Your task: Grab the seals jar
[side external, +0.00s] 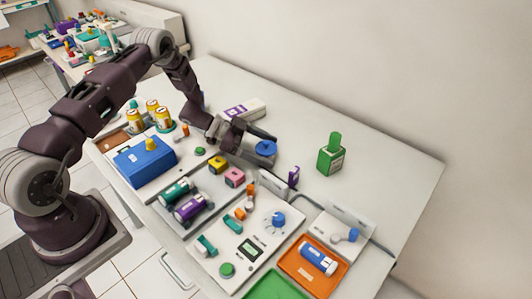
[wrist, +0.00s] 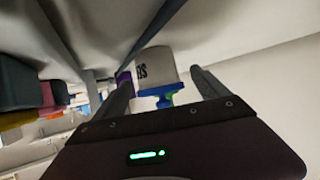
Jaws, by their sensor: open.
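In the wrist view the jar appears between the two fingertips (wrist: 163,78). I cannot tell whether either finger touches it.
A small purple item (side external: 293,178) stands close in front of the jar. A grey tray with yellow (side external: 217,165) and pink (side external: 235,177) blocks lies to the left. A white box (side external: 245,109) lies behind.

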